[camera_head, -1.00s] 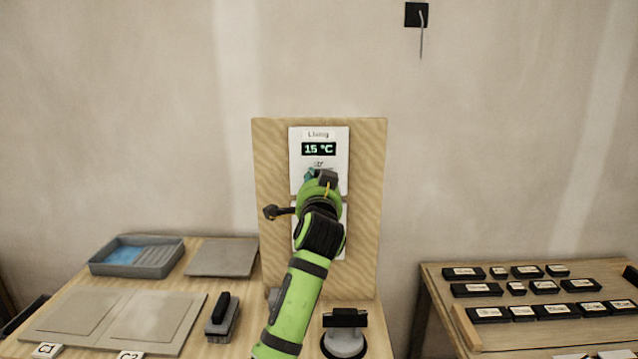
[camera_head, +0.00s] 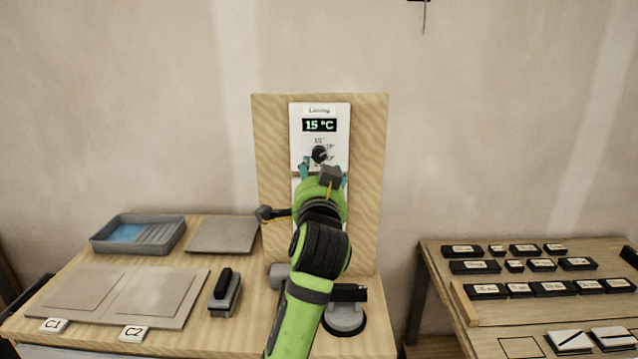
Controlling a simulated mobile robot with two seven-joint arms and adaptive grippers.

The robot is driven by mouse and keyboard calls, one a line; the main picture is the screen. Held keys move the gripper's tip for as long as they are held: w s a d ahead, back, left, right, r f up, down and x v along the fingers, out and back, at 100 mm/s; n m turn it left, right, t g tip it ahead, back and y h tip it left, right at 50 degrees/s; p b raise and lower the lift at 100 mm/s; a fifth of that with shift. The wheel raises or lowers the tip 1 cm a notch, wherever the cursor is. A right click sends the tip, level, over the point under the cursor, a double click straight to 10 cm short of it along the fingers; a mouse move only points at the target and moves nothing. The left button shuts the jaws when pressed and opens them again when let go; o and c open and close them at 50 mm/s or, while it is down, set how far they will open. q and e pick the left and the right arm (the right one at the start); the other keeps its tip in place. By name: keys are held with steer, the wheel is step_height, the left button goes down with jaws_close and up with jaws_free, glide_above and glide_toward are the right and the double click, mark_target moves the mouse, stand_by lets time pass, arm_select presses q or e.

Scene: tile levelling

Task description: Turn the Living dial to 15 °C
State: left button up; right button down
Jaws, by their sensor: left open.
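The Living thermostat panel (camera_head: 341,140) is white and mounted on an upright wooden board (camera_head: 270,150). Its display (camera_head: 319,125) reads 15 °C. The black Living dial (camera_head: 319,154) shows below the display, with small marks around it. My left gripper (camera_head: 323,172), at the end of a green and black arm, is just below and in front of the dial. Its teal fingers are spread and appear apart from the dial. My arm hides the lower part of the board and most of a second white panel. My right gripper is out of view.
The left table holds a grey tray (camera_head: 138,248), a flat grey tile (camera_head: 222,235), tiles marked C1 and C2, a black-handled block (camera_head: 224,292) and a round black-and-grey device (camera_head: 344,318). The right table (camera_head: 440,256) carries several small labelled black blocks.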

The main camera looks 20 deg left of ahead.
arm_select(q)
steer(key=shift+v, duration=1.45)
